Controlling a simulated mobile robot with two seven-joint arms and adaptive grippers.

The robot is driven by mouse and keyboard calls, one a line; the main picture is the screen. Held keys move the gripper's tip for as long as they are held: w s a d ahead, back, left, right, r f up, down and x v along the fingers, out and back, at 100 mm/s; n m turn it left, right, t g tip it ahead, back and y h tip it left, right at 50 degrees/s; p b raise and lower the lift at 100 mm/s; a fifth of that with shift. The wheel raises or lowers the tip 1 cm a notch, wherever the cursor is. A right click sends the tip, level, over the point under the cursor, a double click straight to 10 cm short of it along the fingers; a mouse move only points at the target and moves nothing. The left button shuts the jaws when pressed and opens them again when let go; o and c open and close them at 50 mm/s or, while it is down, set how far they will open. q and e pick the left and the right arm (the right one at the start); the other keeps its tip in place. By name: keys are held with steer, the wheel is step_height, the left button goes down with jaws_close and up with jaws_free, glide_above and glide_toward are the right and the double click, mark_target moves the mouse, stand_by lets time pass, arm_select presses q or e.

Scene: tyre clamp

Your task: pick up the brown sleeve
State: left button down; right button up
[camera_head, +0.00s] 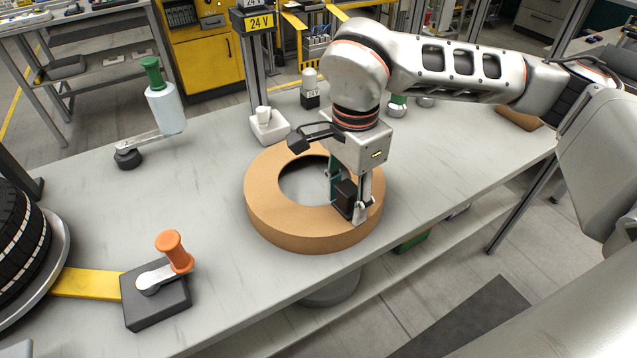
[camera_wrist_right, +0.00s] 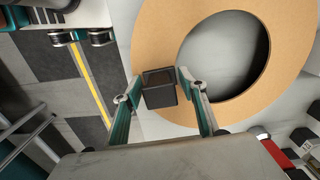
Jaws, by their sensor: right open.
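The brown sleeve (camera_head: 272,218), a thick light-brown ring with a wide round hole, lies flat on the grey table. It fills much of the right wrist view (camera_wrist_right: 225,112). My right gripper (camera_head: 349,200) is over the sleeve's right side, pointing down. One finger is near the hole's edge and the other near the outer rim. In the right wrist view, my open fingers (camera_wrist_right: 160,82) are on either side of a dark block (camera_wrist_right: 159,96), which hides part of the rim. I cannot tell whether the fingers touch the sleeve. My left gripper is not in view.
An orange-handled clamp on a dark block (camera_head: 157,306) and a tyre (camera_head: 20,235) stand to the left. A green-topped white handle on a lever (camera_head: 165,105) is at the back left. A small white holder (camera_head: 268,128) stands behind the sleeve. The table's front edge is close.

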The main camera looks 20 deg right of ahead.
steer(key=shift+c, duration=0.4)
jaws_close()
steer(key=shift+r, duration=0.1)
